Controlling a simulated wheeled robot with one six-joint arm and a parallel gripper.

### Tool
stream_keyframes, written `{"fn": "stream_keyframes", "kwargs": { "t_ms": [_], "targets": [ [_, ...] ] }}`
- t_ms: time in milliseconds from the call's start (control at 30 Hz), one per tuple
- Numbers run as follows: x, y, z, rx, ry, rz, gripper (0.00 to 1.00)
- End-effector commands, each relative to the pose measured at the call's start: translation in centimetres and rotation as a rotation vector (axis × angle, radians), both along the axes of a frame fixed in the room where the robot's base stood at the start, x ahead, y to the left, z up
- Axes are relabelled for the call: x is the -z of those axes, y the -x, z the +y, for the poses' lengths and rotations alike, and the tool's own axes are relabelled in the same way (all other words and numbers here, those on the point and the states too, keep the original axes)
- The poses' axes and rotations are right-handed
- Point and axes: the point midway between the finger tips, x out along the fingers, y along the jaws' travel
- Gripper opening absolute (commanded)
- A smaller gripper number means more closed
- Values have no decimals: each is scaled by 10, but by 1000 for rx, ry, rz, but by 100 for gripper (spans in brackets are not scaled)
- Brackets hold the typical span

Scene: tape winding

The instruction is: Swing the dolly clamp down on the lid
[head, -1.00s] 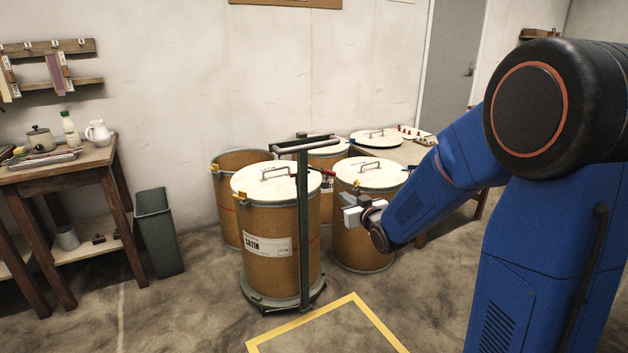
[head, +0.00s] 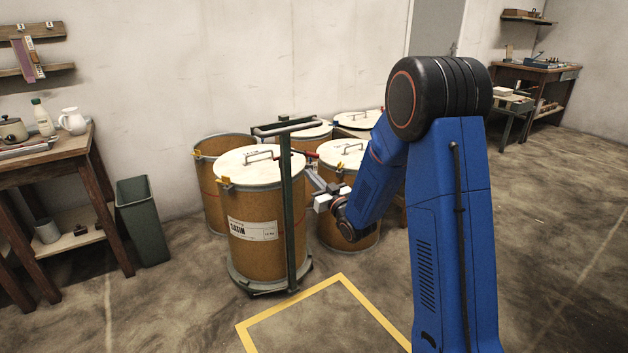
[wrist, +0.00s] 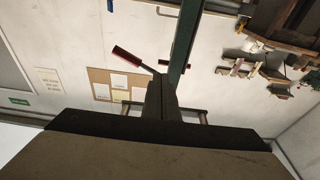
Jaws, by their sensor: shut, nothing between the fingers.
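The satin drum (head: 262,255) stands on the green dolly (head: 287,220), whose post rises in front of it. Its pale lid (head: 236,168) lies flat on top with a metal handle. The clamp's red grip (head: 309,155) shows at the right of the post, pointing right; its angle to the lid is hard to judge. In the wrist view the red grip (wrist: 128,55) slants toward the post (wrist: 183,45), its inner end close to my fingertips. My gripper (head: 312,180) is shut and empty, right of the post near the lid's height. Whether it touches the clamp is unclear.
Other lidded drums (head: 345,225) stand close behind and to the right. A yellow floor frame (head: 310,295) lies in front of the dolly. A bin (head: 143,222) and side table (head: 50,160) stand at left. Open floor lies in front and at right.

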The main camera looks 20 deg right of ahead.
Motion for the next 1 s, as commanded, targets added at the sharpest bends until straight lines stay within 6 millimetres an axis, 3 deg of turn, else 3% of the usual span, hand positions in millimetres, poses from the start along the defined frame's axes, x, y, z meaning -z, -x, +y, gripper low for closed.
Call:
{"fn": "stream_keyframes", "kwargs": {
  "t_ms": [300,500,700,1000],
  "targets": [
    [-11,-53,18,-1,1,0,0],
    [-16,-78,27,-1,1,0,0],
    [-19,-90,30,0,1,1,0],
    [-19,-91,30,0,1,2,0]
  ]
}}
